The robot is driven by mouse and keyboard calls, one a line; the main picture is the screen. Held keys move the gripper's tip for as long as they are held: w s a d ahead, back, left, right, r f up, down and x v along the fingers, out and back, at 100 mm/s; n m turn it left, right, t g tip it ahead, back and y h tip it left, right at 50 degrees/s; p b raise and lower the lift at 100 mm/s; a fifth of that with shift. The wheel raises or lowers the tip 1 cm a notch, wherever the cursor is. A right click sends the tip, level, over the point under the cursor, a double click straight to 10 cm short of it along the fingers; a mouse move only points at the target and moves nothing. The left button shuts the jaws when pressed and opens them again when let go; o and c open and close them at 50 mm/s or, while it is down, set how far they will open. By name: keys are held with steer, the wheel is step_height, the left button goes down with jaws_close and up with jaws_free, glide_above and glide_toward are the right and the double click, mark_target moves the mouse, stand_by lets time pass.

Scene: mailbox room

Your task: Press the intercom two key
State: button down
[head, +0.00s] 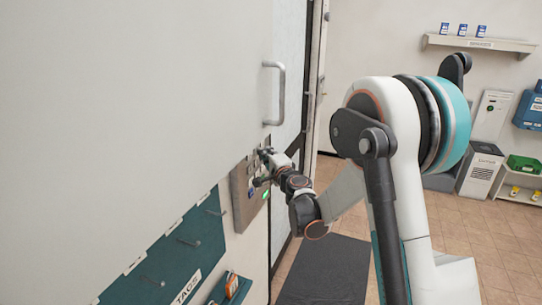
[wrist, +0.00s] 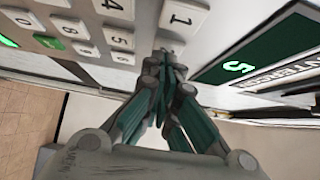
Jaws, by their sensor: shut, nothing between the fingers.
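The intercom panel (head: 238,196) is a grey metal plate on the pale wall, left of my arm in the head view. My gripper (head: 264,168) is at its keypad. In the wrist view my gripper (wrist: 170,55) is shut and empty, its fingertips at the key row beside the 1 key (wrist: 182,15). The two key's place in that row is mostly hidden by the fingertips; I cannot tell whether they touch or press it. The 5 key (wrist: 120,38) shows to the left. A dark green display (wrist: 262,47) on the right shows one lit green character, turned sideways.
A door with a metal handle (head: 280,93) is above and beside the panel. A teal board with hooks (head: 180,258) hangs below left. A dark mat (head: 325,270) lies on the tiled floor. Shelves and a white bin (head: 480,172) stand far right.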

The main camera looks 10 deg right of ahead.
steer(key=shift+w+a+r+b, duration=0.15)
steer(key=shift+w+a+b, duration=0.25)
steer(key=shift+a, duration=0.25)
